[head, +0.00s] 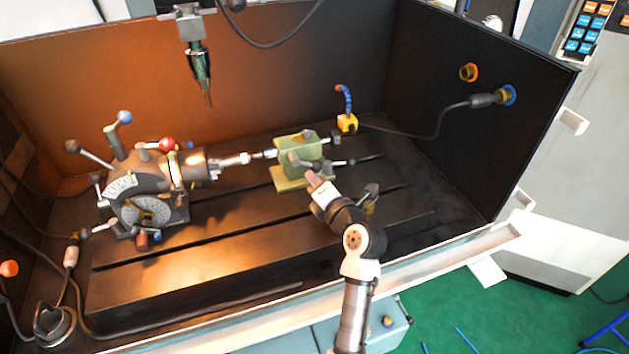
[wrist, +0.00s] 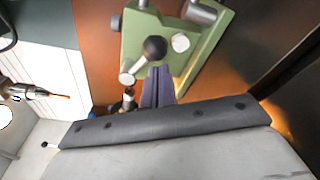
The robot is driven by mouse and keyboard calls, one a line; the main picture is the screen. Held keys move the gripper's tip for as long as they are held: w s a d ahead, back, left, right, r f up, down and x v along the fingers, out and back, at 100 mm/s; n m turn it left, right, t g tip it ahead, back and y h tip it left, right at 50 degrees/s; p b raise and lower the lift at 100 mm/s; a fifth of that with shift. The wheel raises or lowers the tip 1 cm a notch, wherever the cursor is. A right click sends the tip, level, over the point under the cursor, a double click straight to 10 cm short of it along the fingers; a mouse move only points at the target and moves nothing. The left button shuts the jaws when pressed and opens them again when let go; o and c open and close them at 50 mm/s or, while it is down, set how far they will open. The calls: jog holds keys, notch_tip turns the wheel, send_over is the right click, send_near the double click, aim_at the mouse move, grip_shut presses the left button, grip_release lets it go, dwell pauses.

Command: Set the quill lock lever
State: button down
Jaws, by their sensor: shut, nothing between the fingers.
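The green tailstock (head: 299,150) stands on the slotted table, right of the dividing head, and fills the top middle of the wrist view (wrist: 207,72). A short lever with a dark round knob (wrist: 154,48) and a pale rounded end (wrist: 127,78) lies across its side; this looks like the quill lock lever. In the head view small dark knobs and rods show on the tailstock's near side, but which is the lock lever I cannot tell. My gripper (head: 312,179) is at the tailstock's near side. In the wrist view its fingers (wrist: 158,72) are shut and empty, tips close to the knob; contact is unclear.
The dividing head (head: 145,190) with chuck and several levers stands at left, a bar running towards the tailstock. A spindle with a tool (head: 200,70) hangs above. A yellow block with a blue hose (head: 347,122) stands behind.

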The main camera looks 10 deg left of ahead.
jog(key=shift+w+b, duration=0.1)
jog(key=shift+b, duration=0.25)
jog(key=shift+w+d+r+b, duration=0.1)
jog(key=shift+w+d+b, duration=0.15)
jog(key=shift+b, duration=0.7)
jog(key=shift+d+r, duration=0.15)
jog(key=shift+r, duration=0.2)
jog(key=shift+w, duration=0.1)
jog(key=shift+b, duration=0.35)
